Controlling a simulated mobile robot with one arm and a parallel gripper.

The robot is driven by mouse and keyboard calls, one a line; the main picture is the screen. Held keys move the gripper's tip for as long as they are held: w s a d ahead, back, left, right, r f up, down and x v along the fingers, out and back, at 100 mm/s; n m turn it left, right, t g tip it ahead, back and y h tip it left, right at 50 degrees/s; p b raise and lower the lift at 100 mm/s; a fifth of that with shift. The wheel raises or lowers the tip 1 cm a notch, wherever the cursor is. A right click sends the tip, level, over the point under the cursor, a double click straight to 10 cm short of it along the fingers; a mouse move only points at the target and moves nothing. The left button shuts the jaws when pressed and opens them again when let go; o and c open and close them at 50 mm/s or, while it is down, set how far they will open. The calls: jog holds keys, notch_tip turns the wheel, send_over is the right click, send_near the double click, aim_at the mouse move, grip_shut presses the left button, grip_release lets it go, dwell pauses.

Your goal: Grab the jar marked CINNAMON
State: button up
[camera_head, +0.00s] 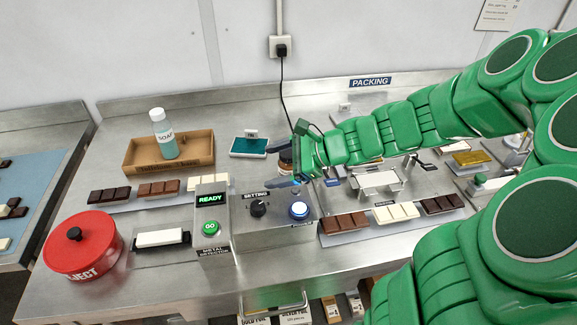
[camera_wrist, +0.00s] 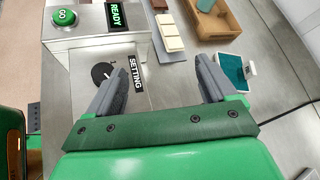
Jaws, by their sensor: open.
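My gripper (camera_head: 283,181) is over the middle of the steel bench, just behind the grey settings box (camera_head: 262,213). In the wrist view my gripper (camera_wrist: 158,78) has its two grey fingers spread, with nothing between them but the box and bare bench beyond. A small brown jar-like thing (camera_head: 285,156) shows beside my gripper in the head view, mostly hidden by it. Its label cannot be read, so I cannot tell if it is the CINNAMON jar. It does not show in the wrist view.
A SOAP bottle (camera_head: 164,135) stands in a brown tray (camera_head: 140,165) at the back left. A teal pad (camera_head: 249,147) lies right of it. Chocolate bars, the READY box (camera_head: 211,215) and a red REJECT bin (camera_head: 82,250) are along the front. A black cord hangs behind.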

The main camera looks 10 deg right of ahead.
aim_at(283, 154)
jog(key=w+d+f+m+t+h, duration=0.1)
jog(key=w+d+f+m+t, duration=0.3)
jog(key=w+d+m, duration=0.4)
jog(key=shift+f+x, duration=0.2)
jog(key=shift+x, duration=1.5)
jog(key=shift+f+x, duration=0.25)
jog(key=shift+x, duration=1.5)
jog(key=shift+s+d, duration=0.15)
jog(key=shift+d, duration=0.05)
jog(key=shift+c, duration=0.5)
jog(key=c, duration=1.2)
